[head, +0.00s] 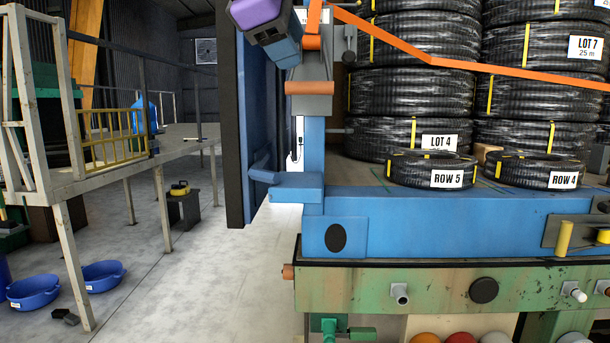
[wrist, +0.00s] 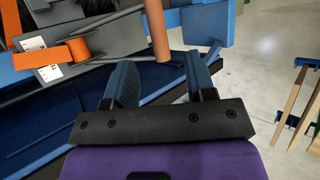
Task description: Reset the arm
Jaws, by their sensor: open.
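My gripper (head: 285,57) is at the top of the head view, with a purple body, a dark band and blue fingers. It is raised in front of the blue frame's upright (head: 313,150), near the orange strap. In the wrist view my gripper (wrist: 160,70) shows two blue fingers spread apart with nothing held between them. An orange-brown bar (wrist: 157,30) shows beyond the gap between the fingers; it looks like the bar (head: 310,88) on the upright. I cannot tell how far it is from the fingertips. The rest of my arm is out of view.
Stacked black hose coils (head: 412,90) stand right, behind a taut orange strap (head: 440,62). Smaller coils labelled ROW 5 (head: 432,170) and ROW 4 (head: 538,171) lie in front. A platform (head: 60,180) and blue tubs (head: 33,291) stand left. Open floor (head: 170,290) lies between.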

